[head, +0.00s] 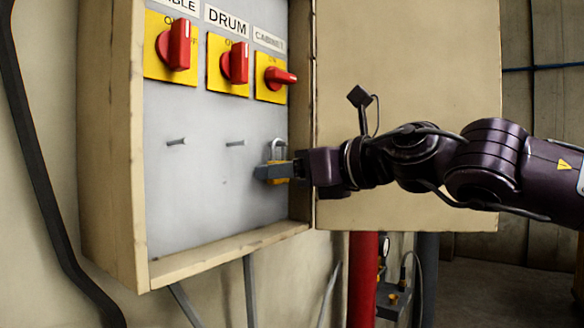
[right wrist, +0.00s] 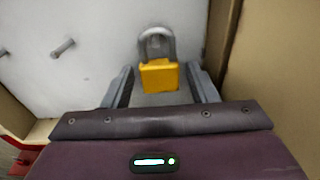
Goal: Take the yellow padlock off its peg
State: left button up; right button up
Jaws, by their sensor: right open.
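The yellow padlock (head: 279,163) with its grey shackle hangs against the back panel of the wall cabinet, at the right of a row of pegs. Its own peg is hard to make out. My right gripper (head: 268,172) comes in from the right and hides part of the padlock's body in the head view. In the right wrist view the padlock (right wrist: 158,73) sits between the two open fingers (right wrist: 163,88), with a gap on each side. The shackle points up. My left gripper is not in view.
Two bare pegs (head: 176,142) (head: 235,143) stick out to the left. Red rotary switches (head: 235,63) on yellow plates sit above.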

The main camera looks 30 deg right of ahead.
jog(key=shift+c, duration=0.4)
jog(key=c, duration=0.7)
jog(key=b+v, duration=0.6)
jog(key=v, duration=0.6)
jog(key=shift+s+f, duration=0.1)
dwell(0.5)
